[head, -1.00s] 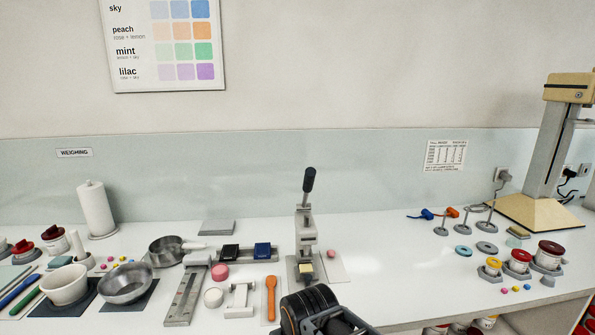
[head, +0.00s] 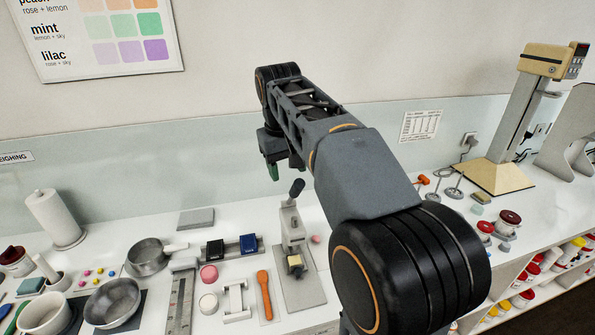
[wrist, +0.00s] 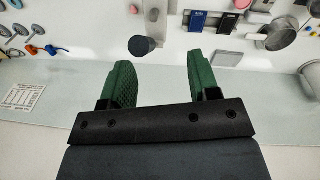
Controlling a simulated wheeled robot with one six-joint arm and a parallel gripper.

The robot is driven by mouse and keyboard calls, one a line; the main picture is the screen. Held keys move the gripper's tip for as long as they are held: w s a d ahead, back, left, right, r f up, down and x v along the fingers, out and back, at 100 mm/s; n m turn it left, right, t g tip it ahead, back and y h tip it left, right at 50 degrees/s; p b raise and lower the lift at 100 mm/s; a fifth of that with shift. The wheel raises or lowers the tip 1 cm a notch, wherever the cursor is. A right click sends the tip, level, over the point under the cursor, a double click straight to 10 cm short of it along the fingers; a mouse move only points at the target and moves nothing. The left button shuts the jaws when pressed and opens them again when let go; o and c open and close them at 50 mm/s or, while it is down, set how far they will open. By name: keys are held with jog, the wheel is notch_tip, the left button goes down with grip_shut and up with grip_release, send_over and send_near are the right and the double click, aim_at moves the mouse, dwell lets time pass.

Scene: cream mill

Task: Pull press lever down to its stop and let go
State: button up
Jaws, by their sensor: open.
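The press (head: 290,228) stands on the bench with its lever (head: 297,189) raised, the dark knob at the top, leaning slightly right. A yellow block (head: 295,262) sits low at its front. My gripper (head: 271,172) hangs pointing down, above and left of the knob in the head view, apart from it. In the wrist view, my two green fingers (wrist: 158,62) are spread wide with nothing held. The dark lever knob (wrist: 142,45) shows past the fingertips, nearer the left finger. Part of the press is hidden at the wrist view's top edge.
An orange spoon (head: 264,295), a white stand (head: 236,300) and a pink puck (head: 209,274) lie left of the press. A metal pan (head: 148,256) is farther left. The wall (head: 300,60) is close behind my gripper.

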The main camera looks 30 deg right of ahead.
send_near(298, 193)
jog(key=shift+g, duration=0.4)
jog(key=f, duration=0.5)
jog(key=d+f+p, duration=0.1)
jog(key=f, duration=0.1)
jog(key=shift+w+f, duration=0.25)
jog(key=shift+w, duration=0.1)
jog(key=shift+c, duration=0.2)
grip_shut()
